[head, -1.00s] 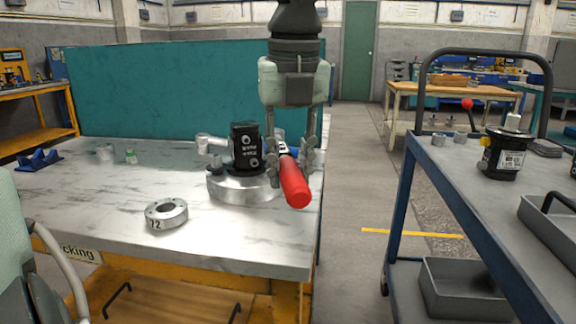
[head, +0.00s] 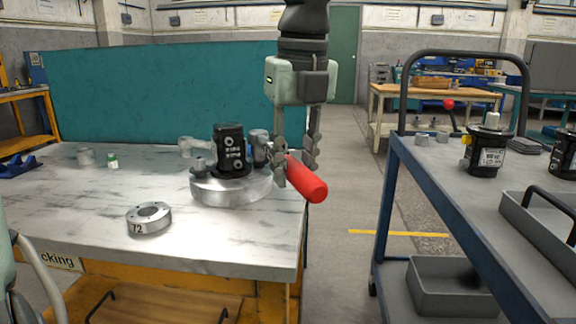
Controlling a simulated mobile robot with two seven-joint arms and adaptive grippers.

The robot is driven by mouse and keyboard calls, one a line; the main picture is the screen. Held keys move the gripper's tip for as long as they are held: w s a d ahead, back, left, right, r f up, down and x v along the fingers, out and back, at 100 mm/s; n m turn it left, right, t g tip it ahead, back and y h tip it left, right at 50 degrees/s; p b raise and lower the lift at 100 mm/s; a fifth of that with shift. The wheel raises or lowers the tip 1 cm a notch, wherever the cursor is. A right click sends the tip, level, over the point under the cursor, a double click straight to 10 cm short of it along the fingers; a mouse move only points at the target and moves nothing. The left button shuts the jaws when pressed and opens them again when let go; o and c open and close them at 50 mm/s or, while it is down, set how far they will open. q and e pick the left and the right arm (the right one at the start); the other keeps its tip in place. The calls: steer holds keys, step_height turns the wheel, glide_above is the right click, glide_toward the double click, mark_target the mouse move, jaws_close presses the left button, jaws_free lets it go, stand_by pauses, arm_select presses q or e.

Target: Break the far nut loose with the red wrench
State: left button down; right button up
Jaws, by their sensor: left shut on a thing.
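My left gripper (head: 296,170) hangs at the bench's right edge, shut on the red wrench (head: 306,182). The wrench's red handle points toward me and right, past the bench edge. Its head end is mostly hidden by the fingers. The black hydraulic motor (head: 230,150) stands upright on a round silver base (head: 227,190), just left of the gripper. A bolt or nut (head: 200,167) shows at the base's left side. A silver fitting (head: 259,145) shows behind the motor's right side. I cannot make out the far nut or whether the wrench touches it. My right gripper is not in view.
A silver ring marked 72 (head: 149,218) lies on the marble-topped bench (head: 80,215). A teal panel (head: 160,90) stands behind it. A grey cart (head: 440,185) with another black motor (head: 487,150) and trays is at right. Floor aisle between is clear.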

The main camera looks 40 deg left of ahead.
arm_select(q)
steer(key=shift+d+f, duration=0.15)
steer(key=shift+f, duration=0.15)
steer(key=shift+w+d+n, duration=0.3)
steer(key=shift+w+n, duration=0.3)
steer(key=shift+w, duration=0.1)
steer(key=shift+w+d+n, duration=0.2)
steer(key=shift+w+n, duration=0.1)
steer(key=shift+w, duration=0.15)
steer(key=shift+w+d+n, duration=0.15)
steer(key=shift+w+n, duration=0.15)
steer(key=shift+w, duration=0.15)
steer(key=shift+w, duration=0.15)
steer(key=shift+w+d+n+g+p, duration=0.2)
steer(key=shift+w+n+p, duration=0.3)
steer(key=shift+w, duration=0.35)
steer(key=shift+w+d+n+g+p, duration=0.1)
steer(key=shift+w+d+n+p, duration=0.15)
steer(key=shift+w+n, duration=0.45)
steer(key=shift+w, duration=0.1)
steer(key=shift+w, duration=0.1)
steer(key=shift+w+n+p, duration=1.1)
steer(key=shift+w+p, duration=0.15)
steer(key=shift+w, duration=0.45)
